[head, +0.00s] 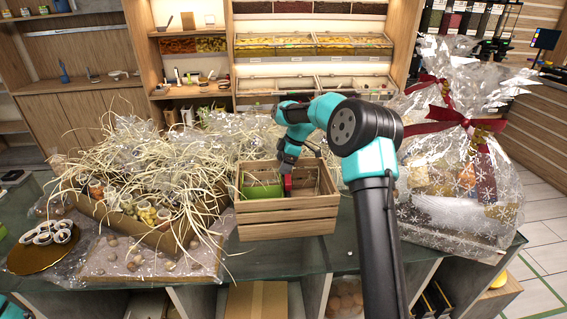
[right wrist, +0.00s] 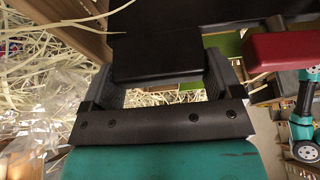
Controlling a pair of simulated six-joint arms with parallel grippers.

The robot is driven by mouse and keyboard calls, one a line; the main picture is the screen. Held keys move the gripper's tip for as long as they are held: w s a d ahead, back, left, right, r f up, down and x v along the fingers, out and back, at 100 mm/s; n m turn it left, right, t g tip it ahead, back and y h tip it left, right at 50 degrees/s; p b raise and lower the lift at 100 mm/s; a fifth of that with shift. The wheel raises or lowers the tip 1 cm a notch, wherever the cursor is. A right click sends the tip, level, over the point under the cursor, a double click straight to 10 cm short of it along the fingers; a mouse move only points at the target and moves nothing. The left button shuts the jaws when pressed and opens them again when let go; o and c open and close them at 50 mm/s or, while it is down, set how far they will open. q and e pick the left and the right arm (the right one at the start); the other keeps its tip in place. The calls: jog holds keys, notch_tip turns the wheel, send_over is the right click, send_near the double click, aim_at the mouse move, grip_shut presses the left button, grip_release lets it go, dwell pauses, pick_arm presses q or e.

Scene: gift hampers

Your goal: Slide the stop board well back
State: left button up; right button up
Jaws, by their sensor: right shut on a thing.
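An open slatted wooden crate (head: 285,222) stands on the dark counter. The stop board's own body is mostly hidden by the gripper and the crate walls. In the right wrist view, a red bar (right wrist: 288,50) shows at the right, next to dark surfaces by the gripper's fingers. A green item (head: 260,191) lies in the left part of the crate. My left gripper is out of view.
A hamper box (head: 170,237) overflowing with pale straw stands left of the crate, with strands near its wall. A wrapped gift bag (head: 455,175) with a red bow stands at the right.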

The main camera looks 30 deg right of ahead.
jog(key=shift+c, duration=0.5)
jog(key=s+d, duration=0.1)
jog(key=d, duration=0.2)
jog(key=s+d, duration=0.1)
jog(key=d, duration=0.2)
jog(key=s+d, duration=0.2)
jog(key=d, duration=0.1)
jog(key=shift+d, duration=0.2)
jog(key=o, duration=1.1)
jog(key=v, duration=1.7)
jog(key=shift+r, duration=0.2)
